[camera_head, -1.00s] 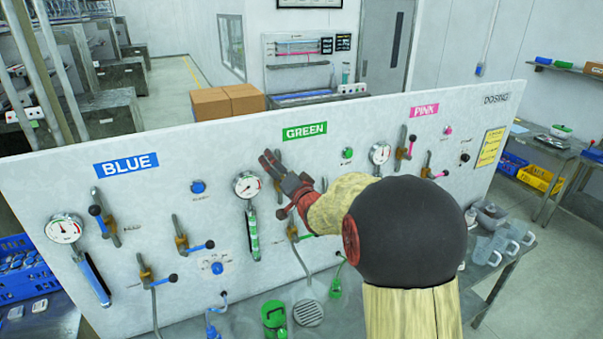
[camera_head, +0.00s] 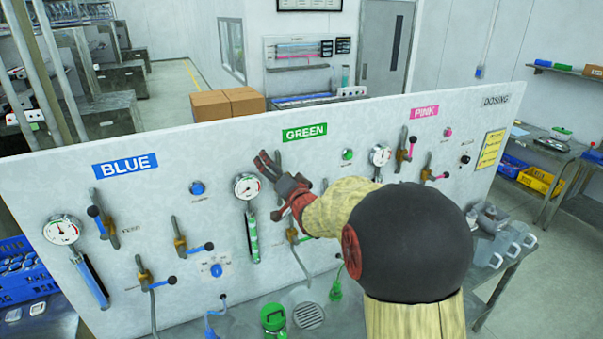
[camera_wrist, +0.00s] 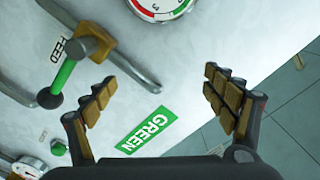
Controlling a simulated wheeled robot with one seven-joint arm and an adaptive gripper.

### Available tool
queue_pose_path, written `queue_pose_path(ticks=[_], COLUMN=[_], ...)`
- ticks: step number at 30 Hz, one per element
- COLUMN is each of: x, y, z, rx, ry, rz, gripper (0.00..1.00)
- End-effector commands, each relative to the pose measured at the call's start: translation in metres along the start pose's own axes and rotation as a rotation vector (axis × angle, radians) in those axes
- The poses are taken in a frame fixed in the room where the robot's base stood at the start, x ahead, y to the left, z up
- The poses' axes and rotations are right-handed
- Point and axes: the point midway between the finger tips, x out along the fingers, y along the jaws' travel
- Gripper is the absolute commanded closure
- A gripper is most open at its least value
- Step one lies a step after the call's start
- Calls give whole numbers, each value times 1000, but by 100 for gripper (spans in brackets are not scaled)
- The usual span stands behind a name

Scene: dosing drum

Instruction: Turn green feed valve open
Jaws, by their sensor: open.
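The green feed valve has a green lever with a black knob (camera_wrist: 50,97), at the left of the wrist view beside a FEED label (camera_wrist: 72,40). Its brass-coloured body and grey pipe show behind the lever. In the head view my gripper (camera_head: 266,160) is in front of the panel, below the GREEN sign (camera_head: 304,132), and hides most of this valve. In the wrist view my gripper (camera_wrist: 158,98) is open with nothing between its fingers. The lever is beside the left finger, outside the jaws, and appears apart from it.
A pressure gauge (camera_head: 247,186) is left of my gripper on the panel (camera_head: 140,190). Blue valves (camera_head: 180,240) are further left, pink ones (camera_head: 404,149) right. A green container (camera_head: 273,318) stands below.

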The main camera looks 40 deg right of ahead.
Motion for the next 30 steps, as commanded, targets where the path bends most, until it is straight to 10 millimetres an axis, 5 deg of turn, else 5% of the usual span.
queue_pose_path(ticks=[30], x=[0], y=[-12], z=[8], rx=[0], ry=[0], rz=[-1], gripper=[15])
